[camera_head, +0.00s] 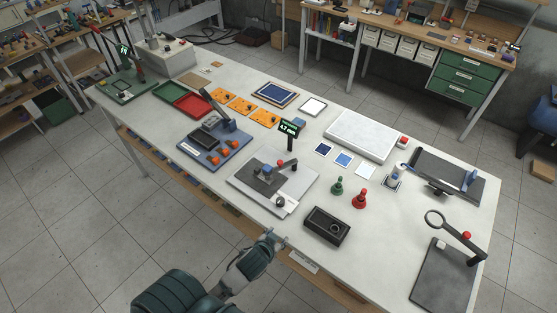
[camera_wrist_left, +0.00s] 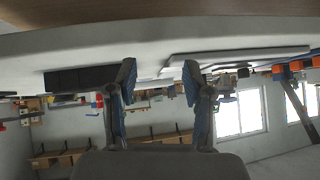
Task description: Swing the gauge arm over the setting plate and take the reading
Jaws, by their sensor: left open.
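A gauge station sits near the table's front middle: a light grey base plate (camera_head: 246,190) carrying a darker plate (camera_head: 262,179) and a post with a small lit display (camera_head: 290,128). The display seems to read 4.7 mm, but it is small. I cannot tell clearly which part is the gauge arm or the setting plate. My left gripper (camera_head: 275,238) is just off the table's front edge, below the station and apart from it. The left wrist view shows its two fingers spread and empty (camera_wrist_left: 160,88).
A black box (camera_head: 326,227) stands right of the station, with green (camera_head: 337,187) and red (camera_head: 360,198) handled pieces behind it. A blue fixture with orange knobs (camera_head: 214,145) is to the left.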

